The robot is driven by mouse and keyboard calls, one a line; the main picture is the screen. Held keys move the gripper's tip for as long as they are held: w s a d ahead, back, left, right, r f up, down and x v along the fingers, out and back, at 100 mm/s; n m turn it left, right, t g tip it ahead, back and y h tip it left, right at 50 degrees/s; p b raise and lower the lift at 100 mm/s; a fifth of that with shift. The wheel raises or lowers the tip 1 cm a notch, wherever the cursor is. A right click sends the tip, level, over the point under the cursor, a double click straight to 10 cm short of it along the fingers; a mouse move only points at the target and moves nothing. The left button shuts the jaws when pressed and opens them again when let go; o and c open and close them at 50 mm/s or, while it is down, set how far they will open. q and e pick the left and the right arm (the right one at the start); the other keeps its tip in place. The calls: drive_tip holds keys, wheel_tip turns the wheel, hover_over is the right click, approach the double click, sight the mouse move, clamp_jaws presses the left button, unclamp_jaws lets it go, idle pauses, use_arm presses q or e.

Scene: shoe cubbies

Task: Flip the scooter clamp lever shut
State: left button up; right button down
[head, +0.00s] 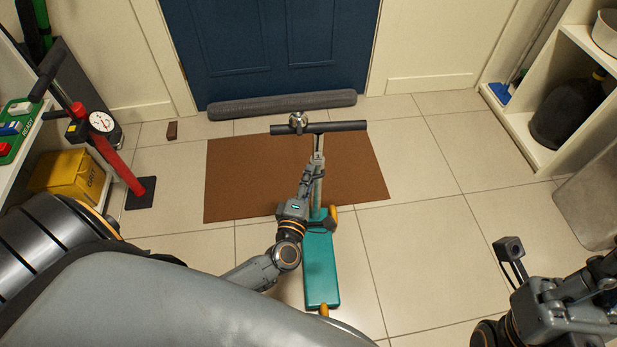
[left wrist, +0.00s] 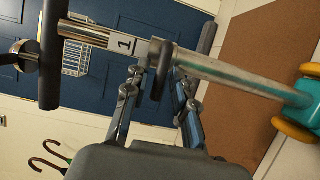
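A scooter with a teal deck (head: 321,265) and yellow wheels stands upright on the floor, its dark handlebar (head: 345,127) towards the door. In the left wrist view its metal stem (left wrist: 235,78) runs across the picture, with a "1" label beside the clamp. The dark clamp lever (left wrist: 161,72) sits at the collar on the stem and appears to stick out from it. My left gripper (left wrist: 157,84) is open, its fingers on either side of the lever. It also shows at the stem in the head view (head: 311,174). Contact is unclear. My right arm is at the lower right; its fingertips are not clear.
A brown mat (head: 240,180) lies under the scooter's front, before a blue door (head: 270,45) with a grey draft roll (head: 280,104). A red floor pump (head: 120,160) and yellow box (head: 68,174) stand left. Shelving (head: 525,140) is right. Tiles right of the scooter are clear.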

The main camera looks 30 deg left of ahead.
use_arm(q)
drive_tip(key=shift+s, duration=0.15)
drive_tip(key=v, duration=1.2)
idle(0.4)
